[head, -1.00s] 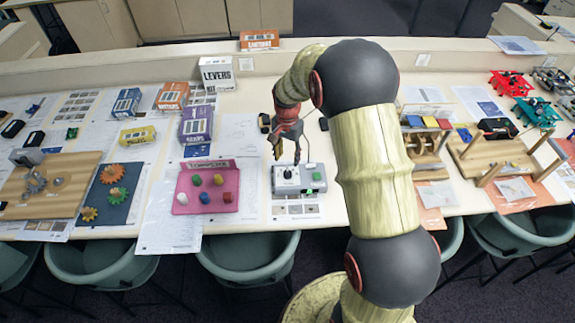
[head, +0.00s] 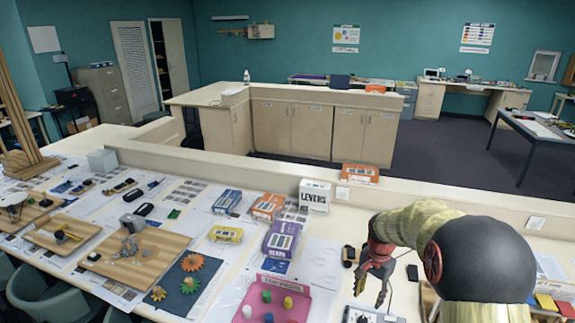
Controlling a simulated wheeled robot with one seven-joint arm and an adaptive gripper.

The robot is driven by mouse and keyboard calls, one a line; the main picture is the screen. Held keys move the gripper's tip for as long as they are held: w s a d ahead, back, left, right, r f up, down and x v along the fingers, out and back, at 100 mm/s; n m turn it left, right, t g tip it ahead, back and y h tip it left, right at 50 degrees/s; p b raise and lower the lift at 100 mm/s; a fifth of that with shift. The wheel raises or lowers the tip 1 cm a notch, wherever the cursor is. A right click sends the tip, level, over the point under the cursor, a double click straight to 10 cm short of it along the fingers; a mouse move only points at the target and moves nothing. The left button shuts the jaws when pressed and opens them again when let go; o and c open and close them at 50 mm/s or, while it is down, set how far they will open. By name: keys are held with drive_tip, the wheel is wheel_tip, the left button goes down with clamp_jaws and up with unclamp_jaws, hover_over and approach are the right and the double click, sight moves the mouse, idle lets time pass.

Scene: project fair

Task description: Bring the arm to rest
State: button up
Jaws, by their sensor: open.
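My gripper (head: 372,291) hangs at the end of my arm in the lower right of the head view, above the white table. Its fingers point down and are apart, with nothing seen between them. It is over a grey device (head: 368,314) that is cut off by the bottom edge of the picture. I cannot tell from this view whether the fingers touch the device. My arm's yellow and dark links fill the lower right corner and hide part of the table.
A pink tray (head: 262,280) with coloured pegs lies left of my gripper. A white LEVERS box (head: 314,196), an orange box (head: 360,174) and a purple box (head: 281,240) stand behind it. A low ledge (head: 240,165) runs along the table's back. Gears (head: 191,262) lie further left.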

drive_tip(key=s+a+r+n+t+b, duration=0.2)
drive_tip(key=s+a+r+n+b, duration=0.1)
drive_tip(key=s, duration=0.6)
drive_tip(key=s+a+r+n+t+b, duration=0.1)
drive_tip(key=s+a+r+n+b, duration=0.3)
drive_tip(key=s, duration=0.6)
drive_tip(key=s+a+r+n+t+b, duration=0.2)
drive_tip(key=s+a+r+n+b, duration=0.2)
drive_tip(key=s, duration=0.5)
drive_tip(key=shift+s+a+r+t, duration=0.2)
drive_tip(key=shift+a+t, duration=0.1)
drive_tip(key=shift+a, duration=0.05)
